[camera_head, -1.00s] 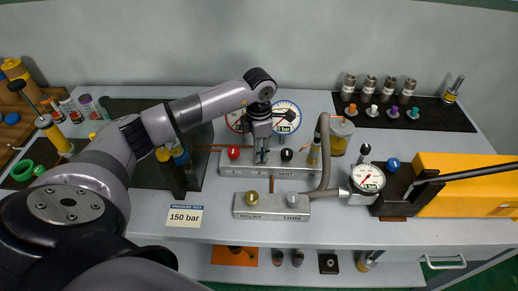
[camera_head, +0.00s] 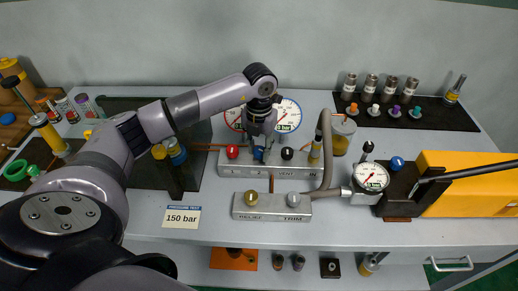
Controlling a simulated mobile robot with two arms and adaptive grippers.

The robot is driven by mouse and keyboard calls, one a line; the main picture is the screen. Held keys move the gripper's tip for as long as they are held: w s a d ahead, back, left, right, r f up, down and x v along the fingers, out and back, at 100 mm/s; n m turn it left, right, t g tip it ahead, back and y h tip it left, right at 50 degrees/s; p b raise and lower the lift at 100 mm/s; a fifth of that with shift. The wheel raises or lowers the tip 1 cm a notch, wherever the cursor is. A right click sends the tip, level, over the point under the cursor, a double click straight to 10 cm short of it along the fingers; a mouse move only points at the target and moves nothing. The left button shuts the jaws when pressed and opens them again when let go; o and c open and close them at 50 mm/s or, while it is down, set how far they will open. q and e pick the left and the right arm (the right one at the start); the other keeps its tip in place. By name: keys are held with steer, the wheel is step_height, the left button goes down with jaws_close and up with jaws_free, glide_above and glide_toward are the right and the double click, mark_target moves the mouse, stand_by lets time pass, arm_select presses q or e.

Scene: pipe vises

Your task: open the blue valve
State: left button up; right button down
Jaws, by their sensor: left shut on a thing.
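The blue valve knob (camera_head: 258,154) sits on the upper silver manifold (camera_head: 240,170), between a red knob (camera_head: 233,152) and a black knob (camera_head: 287,153). My left gripper (camera_head: 260,151) points down over it, with its fingers shut on the blue knob. The fingers and wrist hide part of the knob, so its exact turn position cannot be told. My right gripper is not in view.
Two dial gauges (camera_head: 289,115) stand just behind the left gripper. A grey hose (camera_head: 327,150) rises right of the manifold. A lower block (camera_head: 270,213) with brass and silver knobs lies in front. Another blue knob (camera_head: 397,163) is beside a yellow pump (camera_head: 450,176).

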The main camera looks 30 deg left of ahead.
mark_target(260, 151)
arm_select(q)
steer(key=n, duration=0.4)
steer(key=shift+n, duration=0.4)
steer(key=shift+w, duration=0.1)
stand_by(0.3)
steer(key=o, duration=1.2)
steer(key=shift+c, duration=0.2)
step_height(260, 151, up, 12)
